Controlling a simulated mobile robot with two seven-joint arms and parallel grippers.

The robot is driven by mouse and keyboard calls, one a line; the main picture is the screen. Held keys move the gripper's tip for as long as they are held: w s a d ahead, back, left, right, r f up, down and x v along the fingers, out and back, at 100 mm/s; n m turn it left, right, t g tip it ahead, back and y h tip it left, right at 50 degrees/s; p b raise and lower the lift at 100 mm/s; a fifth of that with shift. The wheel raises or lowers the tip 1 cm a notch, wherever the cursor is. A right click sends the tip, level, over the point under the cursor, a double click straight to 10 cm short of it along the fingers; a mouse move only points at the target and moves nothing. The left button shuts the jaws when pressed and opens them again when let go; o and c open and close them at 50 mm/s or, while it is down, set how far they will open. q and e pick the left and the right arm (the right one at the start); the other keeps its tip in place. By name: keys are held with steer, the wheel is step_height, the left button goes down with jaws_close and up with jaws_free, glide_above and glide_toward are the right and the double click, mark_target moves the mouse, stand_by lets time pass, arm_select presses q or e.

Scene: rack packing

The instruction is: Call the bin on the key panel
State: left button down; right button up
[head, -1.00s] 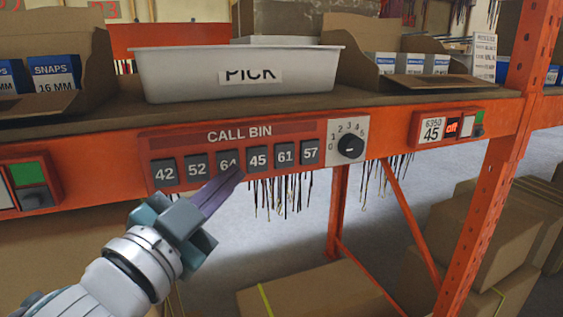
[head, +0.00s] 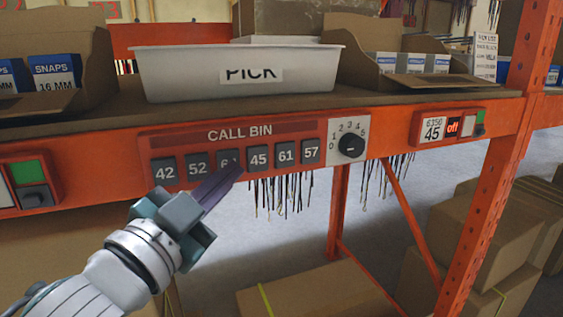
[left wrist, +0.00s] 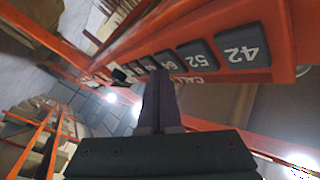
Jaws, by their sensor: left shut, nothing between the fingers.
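The CALL BIN key panel (head: 238,131) is on the orange shelf beam. Contact cannot be told. In the left wrist view the shut fingers (left wrist: 160,95) point along the key row, with key 42 (left wrist: 236,41) nearest. My right gripper is not in view.
A white PICK tray (head: 238,88) stands on the shelf above, between open cardboard boxes. Dark cables hang behind and below the beam. Cardboard cartons (head: 490,232) fill the lower right.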

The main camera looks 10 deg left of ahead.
arm_select(q)
steer(key=shift+w+a, duration=0.25)
steer(key=shift+w, duration=0.1)
stand_by(0.7)
steer(key=shift+s+d, duration=0.5)
steer(key=shift+s, duration=0.2)
steer(key=shift+s+d+p, duration=0.4)
steer(key=shift+s+d, duration=0.3)
steer(key=shift+s, duration=0.35)
steer(key=shift+s+d+p, duration=0.4)
steer(key=shift+s+d, duration=0.3)
steer(key=shift+s, duration=0.35)
